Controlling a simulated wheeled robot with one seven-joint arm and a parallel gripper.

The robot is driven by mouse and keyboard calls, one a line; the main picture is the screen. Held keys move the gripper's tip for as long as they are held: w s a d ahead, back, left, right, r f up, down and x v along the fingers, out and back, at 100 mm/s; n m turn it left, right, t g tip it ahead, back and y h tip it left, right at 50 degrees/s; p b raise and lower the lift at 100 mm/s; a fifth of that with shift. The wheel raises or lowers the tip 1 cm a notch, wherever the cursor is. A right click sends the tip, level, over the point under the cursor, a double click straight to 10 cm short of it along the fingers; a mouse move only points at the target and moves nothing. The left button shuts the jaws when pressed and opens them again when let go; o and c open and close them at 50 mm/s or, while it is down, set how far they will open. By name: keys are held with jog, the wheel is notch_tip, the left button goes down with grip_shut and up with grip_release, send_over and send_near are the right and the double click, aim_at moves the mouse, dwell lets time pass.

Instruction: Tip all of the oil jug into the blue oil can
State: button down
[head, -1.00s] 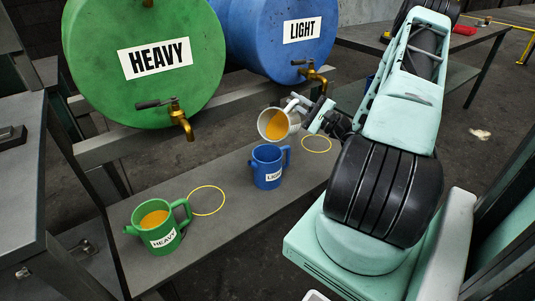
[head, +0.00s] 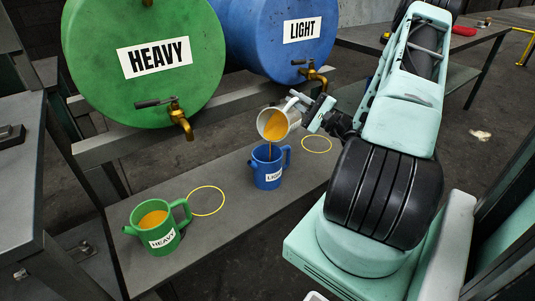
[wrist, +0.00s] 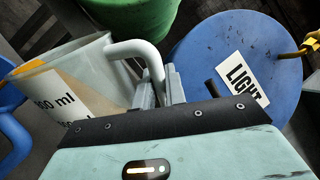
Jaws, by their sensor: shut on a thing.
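The oil jug (head: 272,124) is a pale jug tilted to the left over the blue oil can (head: 268,168). A thin amber stream (head: 270,148) runs from its lip into the can's mouth, and amber oil still shows inside the jug. The blue can stands upright on the bench with a LIGHT label. My gripper (head: 318,112) is shut on the jug's handle, to the right of the jug. In the wrist view the jug (wrist: 75,85) with its ml label and its white handle (wrist: 143,50) show; the fingers are at the handle. The oil level inside the blue can is hidden.
A green HEAVY can (head: 157,228) holding amber oil stands at the bench's left. Yellow rings (head: 207,200) mark bare spots on the bench (head: 215,173). A green HEAVY drum (head: 140,85) and a blue LIGHT drum (head: 270,55) with brass taps stand behind.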

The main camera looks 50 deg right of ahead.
aim_at(297, 100)
jog(key=shift+s+a+r+n+y+b, duration=0.2)
jog(key=shift+a+r+n+y+b, duration=0.15)
jog(key=shift+a+n, duration=0.4)
jog(key=shift+s+a+r+n+y+b, duration=0.25)
jog(key=shift+a+r+n+y, duration=0.2)
jog(key=shift+a+n, duration=0.25)
dwell(0.9)
